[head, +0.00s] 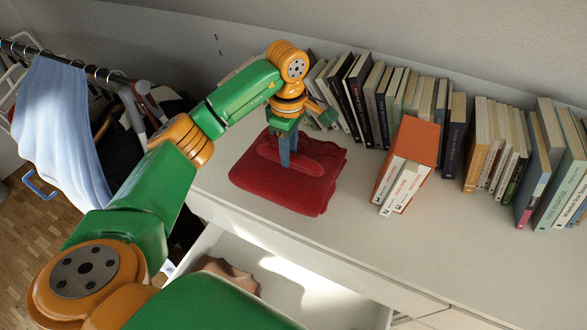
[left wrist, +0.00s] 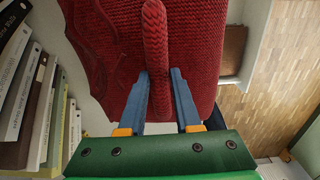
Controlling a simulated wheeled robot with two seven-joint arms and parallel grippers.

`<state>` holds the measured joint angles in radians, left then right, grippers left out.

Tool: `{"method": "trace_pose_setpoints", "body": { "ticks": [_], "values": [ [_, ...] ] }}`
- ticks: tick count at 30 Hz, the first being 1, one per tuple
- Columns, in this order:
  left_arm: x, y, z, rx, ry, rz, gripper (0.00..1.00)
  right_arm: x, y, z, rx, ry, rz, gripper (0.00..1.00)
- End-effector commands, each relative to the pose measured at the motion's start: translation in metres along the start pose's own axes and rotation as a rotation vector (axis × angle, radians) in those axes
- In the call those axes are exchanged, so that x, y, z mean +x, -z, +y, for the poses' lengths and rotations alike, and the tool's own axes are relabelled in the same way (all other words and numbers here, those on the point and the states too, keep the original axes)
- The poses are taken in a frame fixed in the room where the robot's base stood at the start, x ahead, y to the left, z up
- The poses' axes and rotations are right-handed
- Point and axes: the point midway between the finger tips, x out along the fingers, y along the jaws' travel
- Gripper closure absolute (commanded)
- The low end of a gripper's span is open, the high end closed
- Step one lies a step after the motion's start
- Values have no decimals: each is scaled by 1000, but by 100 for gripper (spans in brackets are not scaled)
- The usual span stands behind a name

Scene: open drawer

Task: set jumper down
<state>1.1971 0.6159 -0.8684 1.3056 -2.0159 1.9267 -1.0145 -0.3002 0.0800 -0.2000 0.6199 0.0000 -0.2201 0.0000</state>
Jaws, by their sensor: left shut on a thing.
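The jumper (head: 318,192) is a folded dark red knit bundle at the left end of the white cabinet top (head: 400,240), in the head view. It looks flat and level there; whether its whole underside touches the top is hidden. My left gripper (head: 286,162) points down onto its middle. In the left wrist view, the blue fingers of the left gripper (left wrist: 160,75) are on either side of a raised fold of the jumper (left wrist: 157,45) and shut on it. My right gripper is not in view.
A row of books (head: 400,95) stands along the wall behind. An open drawer (head: 310,285) sticks out below, with a brown object (head: 228,272) inside. Clothes on a rail (head: 60,115) hang at left.

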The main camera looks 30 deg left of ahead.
Motion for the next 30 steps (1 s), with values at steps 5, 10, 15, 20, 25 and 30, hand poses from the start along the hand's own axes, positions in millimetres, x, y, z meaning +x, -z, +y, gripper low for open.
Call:
{"method": "trace_pose_setpoints", "body": {
  "ticks": [5,10,15,20,25,30],
  "values": [
    [31,0,-1,-1,3,-1,100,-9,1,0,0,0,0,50],
    [50,0,0,-1,-1,-1,100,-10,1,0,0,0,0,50],
    [50,0,0,-1,-3,-1,100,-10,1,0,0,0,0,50],
    [53,0,0,0,-2,0,54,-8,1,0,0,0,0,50],
    [53,0,0,0,-2,0,38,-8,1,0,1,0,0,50],
    [52,0,0,0,-2,0,38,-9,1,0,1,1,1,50]
  ]
}}
